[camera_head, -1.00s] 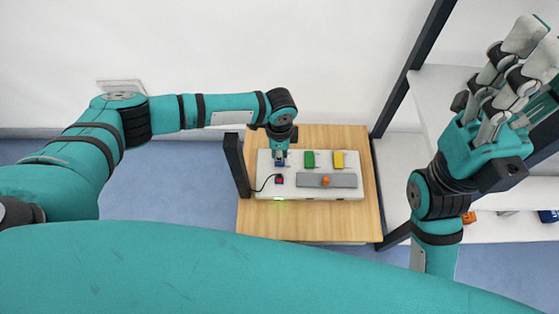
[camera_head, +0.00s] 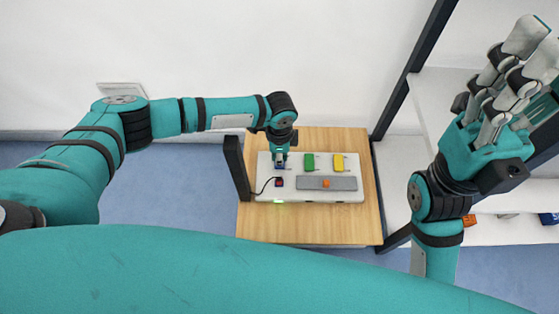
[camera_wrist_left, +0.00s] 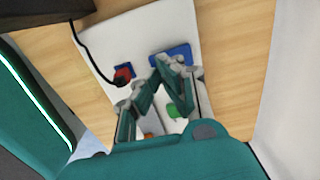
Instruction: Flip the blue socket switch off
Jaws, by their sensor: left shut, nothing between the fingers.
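A white panel (camera_head: 315,195) lies on a wooden table and carries a blue socket switch (camera_head: 280,167), a green one (camera_head: 310,161) and a yellow one (camera_head: 339,162). My left gripper (camera_head: 281,160) is shut and empty over the blue switch, hiding much of it in the head view. In the left wrist view, the closed fingertips (camera_wrist_left: 165,66) are at the near edge of the blue switch (camera_wrist_left: 172,52). I cannot tell whether they touch it, nor the switch's position. My right gripper (camera_head: 520,65) is raised at the upper right, its fingers apart and empty.
A dark post (camera_head: 236,167) stands at the table's left edge. A black cable runs to a red plug (camera_head: 279,182) on the panel. A grey strip (camera_head: 342,183) with an orange knob (camera_head: 326,184) lies at right. The wooden table (camera_head: 310,225) is clear in front.

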